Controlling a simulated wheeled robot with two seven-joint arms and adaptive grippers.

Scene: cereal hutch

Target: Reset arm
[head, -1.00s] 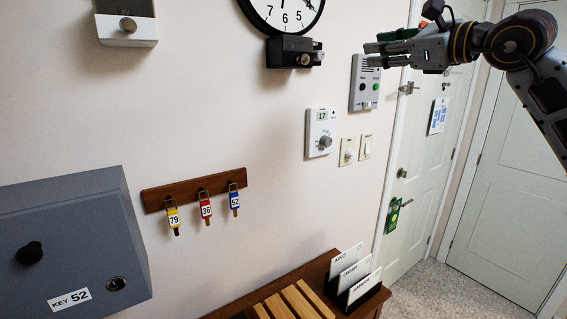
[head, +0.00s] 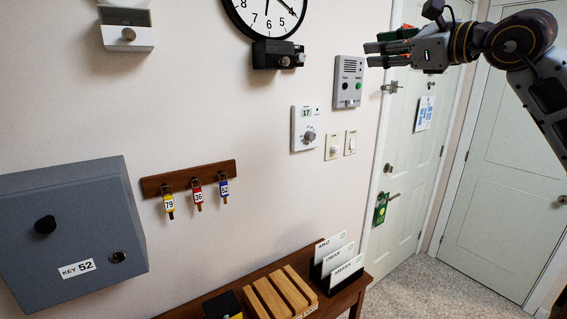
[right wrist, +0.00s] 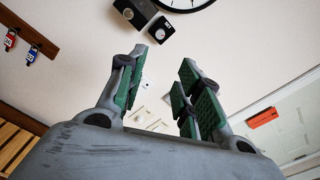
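My right gripper (head: 376,54) is raised at the upper right in the head view, with its fingers pointing left. In the right wrist view the right gripper (right wrist: 165,82) has its two green-padded fingers apart, with nothing between them. In the head view its tips appear just right of the grey intercom panel (head: 347,84); I cannot tell how far they are from the wall. My left gripper is in neither view.
A grey box labelled KEY 52 (head: 68,232) hangs at left, beside a wooden rack (head: 157,186) of numbered keys. A thermostat (head: 305,128) and switches are on the wall. A bench (head: 352,288) holds a letter holder (head: 330,281). A door (head: 402,190) stands at right.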

